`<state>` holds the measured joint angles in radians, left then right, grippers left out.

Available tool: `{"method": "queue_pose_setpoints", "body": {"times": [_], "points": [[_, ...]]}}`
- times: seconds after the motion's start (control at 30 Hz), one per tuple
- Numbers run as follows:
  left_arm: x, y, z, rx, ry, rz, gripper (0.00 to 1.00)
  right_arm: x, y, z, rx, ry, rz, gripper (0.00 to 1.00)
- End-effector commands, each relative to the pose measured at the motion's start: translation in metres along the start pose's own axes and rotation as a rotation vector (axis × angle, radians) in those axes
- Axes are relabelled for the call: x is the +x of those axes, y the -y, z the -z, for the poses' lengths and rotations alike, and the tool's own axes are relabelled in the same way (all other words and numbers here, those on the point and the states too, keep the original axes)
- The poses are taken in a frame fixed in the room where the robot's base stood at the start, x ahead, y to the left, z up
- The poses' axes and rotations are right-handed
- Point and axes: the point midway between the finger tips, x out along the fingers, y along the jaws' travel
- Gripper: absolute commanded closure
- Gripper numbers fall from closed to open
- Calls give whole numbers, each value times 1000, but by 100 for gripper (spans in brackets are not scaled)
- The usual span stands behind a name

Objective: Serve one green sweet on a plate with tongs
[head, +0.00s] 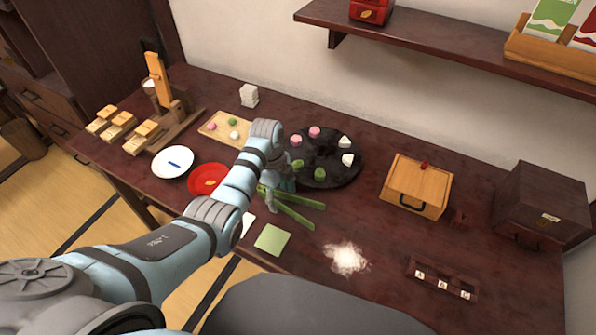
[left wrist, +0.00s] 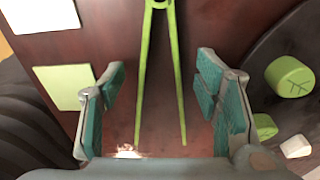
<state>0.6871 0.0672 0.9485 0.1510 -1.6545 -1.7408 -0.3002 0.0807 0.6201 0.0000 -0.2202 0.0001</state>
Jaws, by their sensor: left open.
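Green tongs (head: 292,212) lie spread on the dark table, in front of a round black tray (head: 345,180). In the left wrist view the tongs (left wrist: 146,75) show both arms between my fingers. My left gripper (head: 280,184) is open over them; its fingers (left wrist: 160,72) stand on either side without touching them. Green sweets (head: 320,174) rest on the tray with pink and white ones; one green sweet (left wrist: 290,77) shows clearly in the left wrist view.
A wooden board (head: 213,133) with small sweets lies behind my arm. A green square (head: 272,240) and a pale powdery patch (head: 346,258) lie in front. A wooden box (head: 416,187), a dark cabinet (head: 540,202) and a lettered rack (head: 442,280) stand right.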

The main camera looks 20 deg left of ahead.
Motion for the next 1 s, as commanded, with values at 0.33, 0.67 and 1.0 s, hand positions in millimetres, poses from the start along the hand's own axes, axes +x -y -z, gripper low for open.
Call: {"method": "queue_pose_setpoints", "body": {"times": [0.33, 0.67, 1.0], "points": [[10, 0, 0, 0, 0, 0, 43, 6, 0, -1, 0, 0, 0, 60], [10, 0, 0, 0, 0, 1, 72, 5, 0, 0, 0, 0, 0, 60], [-4, 0, 2, 0, 0, 0, 72, -9, 0, 1, 0, 0, 0, 60]]}}
